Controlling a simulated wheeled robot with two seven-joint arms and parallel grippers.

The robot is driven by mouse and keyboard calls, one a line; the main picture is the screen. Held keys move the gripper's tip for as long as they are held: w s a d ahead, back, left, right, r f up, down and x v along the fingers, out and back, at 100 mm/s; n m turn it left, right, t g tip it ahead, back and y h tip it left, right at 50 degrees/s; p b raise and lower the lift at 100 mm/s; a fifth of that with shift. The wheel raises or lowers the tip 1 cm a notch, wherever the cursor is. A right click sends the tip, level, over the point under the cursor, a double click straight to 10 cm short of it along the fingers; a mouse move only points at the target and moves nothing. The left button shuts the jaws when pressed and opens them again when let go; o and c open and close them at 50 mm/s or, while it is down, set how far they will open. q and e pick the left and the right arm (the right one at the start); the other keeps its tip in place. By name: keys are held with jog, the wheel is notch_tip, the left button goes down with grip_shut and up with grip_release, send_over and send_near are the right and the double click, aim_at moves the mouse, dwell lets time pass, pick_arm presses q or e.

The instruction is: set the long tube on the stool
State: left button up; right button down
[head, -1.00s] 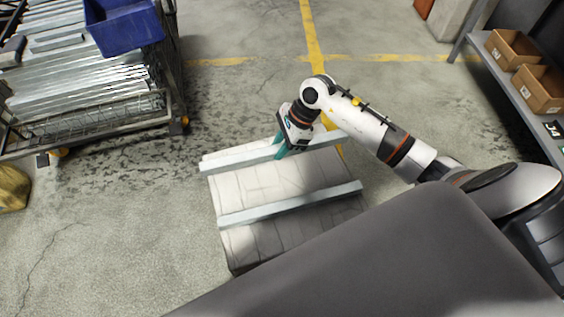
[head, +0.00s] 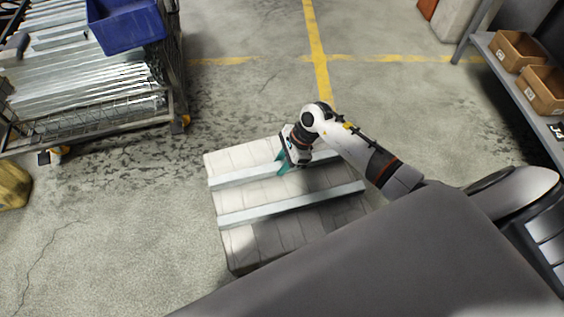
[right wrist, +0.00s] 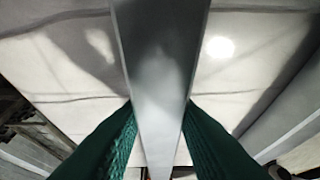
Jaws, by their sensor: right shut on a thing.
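A long pale metal tube (head: 243,176) lies across the far half of the low, pale slatted stool (head: 240,244) in the head view. My right gripper (head: 284,166) is shut on it near its middle. In the right wrist view, green fingers press on both sides of the tube (right wrist: 160,70), with the stool's pale top (right wrist: 70,60) behind it. I cannot tell whether the tube touches the top. A second similar metal tube (head: 290,206) lies across the nearer half, roughly parallel. The held tube's right part is partly hidden by my gripper and arm. My left gripper is out of view.
A wire cart (head: 150,108) with metal lengths and a blue bin (head: 125,30) stands at upper left. A shelf (head: 510,88) with cardboard boxes (head: 543,88) stands at right. A yellow object (head: 12,185) is at the left edge. Floor around the stool is clear.

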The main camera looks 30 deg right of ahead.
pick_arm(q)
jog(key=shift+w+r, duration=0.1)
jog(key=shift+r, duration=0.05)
pick_arm(e)
jog(key=c, duration=1.1)
grip_release()
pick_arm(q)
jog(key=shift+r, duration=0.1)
pick_arm(e)
jog(key=shift+r, duration=0.1)
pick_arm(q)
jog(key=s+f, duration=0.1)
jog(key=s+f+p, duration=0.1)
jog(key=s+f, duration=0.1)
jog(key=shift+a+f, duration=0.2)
pick_arm(e)
jog(key=v, duration=1.2)
